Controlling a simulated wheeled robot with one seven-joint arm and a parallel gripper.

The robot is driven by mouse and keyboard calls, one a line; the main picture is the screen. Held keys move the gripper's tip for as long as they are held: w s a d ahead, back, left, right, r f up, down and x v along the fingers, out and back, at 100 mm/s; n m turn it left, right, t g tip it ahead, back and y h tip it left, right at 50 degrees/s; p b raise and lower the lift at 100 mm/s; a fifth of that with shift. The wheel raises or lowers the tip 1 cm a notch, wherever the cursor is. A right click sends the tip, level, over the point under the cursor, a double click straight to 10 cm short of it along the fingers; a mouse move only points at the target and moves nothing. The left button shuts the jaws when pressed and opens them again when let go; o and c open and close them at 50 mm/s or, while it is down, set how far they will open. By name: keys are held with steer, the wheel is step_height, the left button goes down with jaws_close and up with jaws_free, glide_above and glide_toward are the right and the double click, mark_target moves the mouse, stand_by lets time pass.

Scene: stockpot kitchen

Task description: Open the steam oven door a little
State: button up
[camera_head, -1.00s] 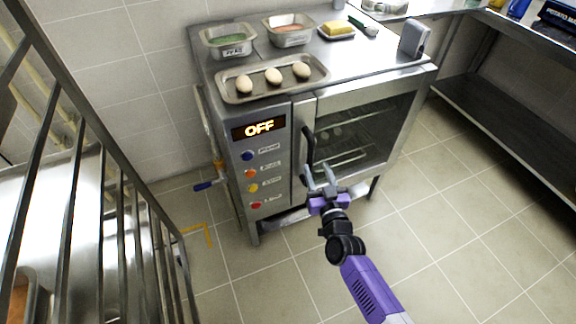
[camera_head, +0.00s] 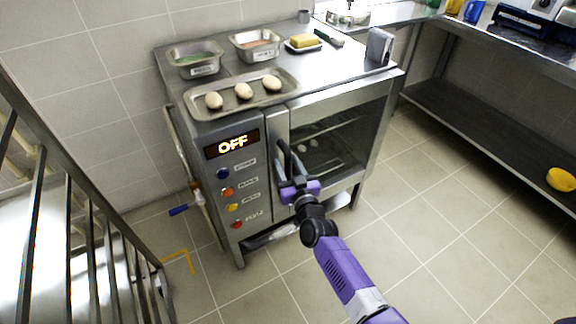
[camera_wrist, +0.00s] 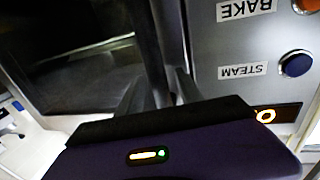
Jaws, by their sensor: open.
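The steam oven (camera_head: 240,170) stands against the tiled wall with its display reading OFF. Its glass door (camera_head: 345,130) looks closed, with a dark vertical handle (camera_head: 287,158) on the door's left side. My gripper (camera_head: 288,172) is at the lower part of the handle, with its fingers open. In the wrist view the dark handle (camera_wrist: 147,50) runs down between the two grey fingers of my gripper (camera_wrist: 155,90). I cannot tell whether either finger touches it.
On the oven top are a tray (camera_head: 284,94) with three pale rolls, two metal pans (camera_head: 195,70), butter (camera_head: 304,41) and a grey box (camera_head: 380,46). A steel shelf (camera_head: 480,130) is at the right. The floor in front is clear.

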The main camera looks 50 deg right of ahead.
steer(key=shift+c, duration=0.2)
jaws_close()
stand_by(1.1)
